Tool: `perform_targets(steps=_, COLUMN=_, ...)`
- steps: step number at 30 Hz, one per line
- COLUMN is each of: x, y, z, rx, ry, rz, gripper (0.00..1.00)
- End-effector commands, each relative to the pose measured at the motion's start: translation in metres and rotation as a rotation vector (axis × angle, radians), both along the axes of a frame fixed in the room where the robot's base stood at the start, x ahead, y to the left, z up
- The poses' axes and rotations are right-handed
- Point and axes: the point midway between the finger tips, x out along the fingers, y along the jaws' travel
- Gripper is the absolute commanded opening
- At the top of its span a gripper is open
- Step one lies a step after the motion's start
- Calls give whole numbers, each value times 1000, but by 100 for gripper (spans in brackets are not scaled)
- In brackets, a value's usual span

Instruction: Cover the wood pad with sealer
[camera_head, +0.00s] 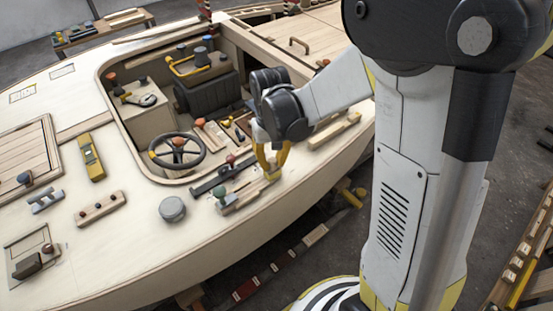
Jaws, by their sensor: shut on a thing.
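My gripper (271,175) has yellow fingers and points down at the near edge of the boat's deck. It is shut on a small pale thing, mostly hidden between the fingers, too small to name. Just below and left of the fingertips lies a long light wood piece (248,193), which looks like the wood pad. The fingertips are at its right end; I cannot tell whether the held thing touches it. No sealer coat can be made out on the wood at this size.
A dark bar (210,182) lies beside the wood piece. A grey round cap (172,209) is farther left. The cockpit with its steering wheel (177,151) is behind. A yellow tool (90,158) lies on the left deck. The hull edge drops off in front.

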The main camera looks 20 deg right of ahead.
Motion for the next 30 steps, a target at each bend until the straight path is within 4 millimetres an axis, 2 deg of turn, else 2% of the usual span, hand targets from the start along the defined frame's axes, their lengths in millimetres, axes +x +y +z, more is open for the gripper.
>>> perform_targets(steps=4, x=-4, y=14, z=1, rx=0, ry=0, rz=2, gripper=0)
perform_targets(steps=11, x=-7, y=22, z=1, rx=0, ry=0, rz=0, gripper=0)
perform_targets(steps=21, x=-16, y=49, z=-1, rx=0, ry=0, rz=1, gripper=0)
perform_targets(steps=30, x=-20, y=63, z=-2, rx=0, ry=0, rz=2, gripper=0)
